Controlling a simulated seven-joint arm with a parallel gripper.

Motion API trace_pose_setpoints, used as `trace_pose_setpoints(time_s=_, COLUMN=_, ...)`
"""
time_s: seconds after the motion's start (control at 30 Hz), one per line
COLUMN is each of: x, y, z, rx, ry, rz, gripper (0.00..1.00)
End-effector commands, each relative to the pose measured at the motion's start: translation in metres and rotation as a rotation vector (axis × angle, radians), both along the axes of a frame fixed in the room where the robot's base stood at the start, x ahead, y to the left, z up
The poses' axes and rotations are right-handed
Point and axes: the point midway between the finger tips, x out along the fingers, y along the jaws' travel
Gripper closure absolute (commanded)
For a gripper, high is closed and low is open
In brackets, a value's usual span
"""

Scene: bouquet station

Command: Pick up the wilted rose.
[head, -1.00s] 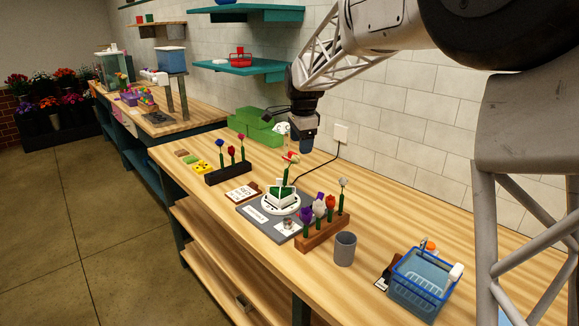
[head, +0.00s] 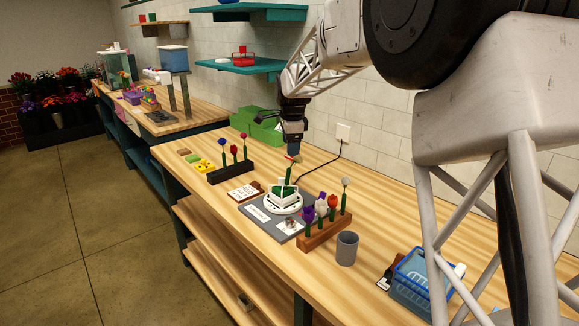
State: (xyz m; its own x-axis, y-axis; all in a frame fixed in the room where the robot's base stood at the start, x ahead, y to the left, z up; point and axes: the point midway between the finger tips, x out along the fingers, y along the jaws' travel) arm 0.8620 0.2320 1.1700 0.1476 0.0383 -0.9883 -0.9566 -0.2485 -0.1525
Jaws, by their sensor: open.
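A single flower with a green stem (head: 288,174) stands in a white container with green filling (head: 284,196), on a round white stand on a grey mat (head: 258,214). A bit of red shows at its top; the rest of its head is hidden by my gripper. I cannot tell for sure whether it is the wilted rose. My gripper (head: 295,154) points down right at the flower's head, open; whether it touches the flower is not clear. A wooden rack (head: 322,236) at front right holds purple, white and red flowers. A dark rack (head: 231,172) at left holds blue and red flowers.
A grey cup (head: 346,248) stands near the wooden rack, with a blue basket (head: 415,280) further right. Green blocks (head: 258,127) are by the wall behind. A white card (head: 244,190) lies left of the mat. Bare table lies behind the rack.

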Motion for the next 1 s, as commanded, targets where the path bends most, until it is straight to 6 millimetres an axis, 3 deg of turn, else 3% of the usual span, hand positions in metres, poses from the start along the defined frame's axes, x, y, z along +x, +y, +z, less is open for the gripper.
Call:
trace_pose_setpoints(time_s=0.13, x=0.001, y=0.000, z=-0.011, rx=0.000, ry=0.001, rz=0.000, gripper=0.34)
trace_pose_setpoints(time_s=0.63, x=0.002, y=0.000, z=-0.019, rx=0.000, ry=0.001, rz=0.000, gripper=0.34)
trace_pose_setpoints(time_s=1.0, x=0.007, y=0.001, z=-0.057, rx=-0.001, ry=0.002, rz=0.000, gripper=0.34)
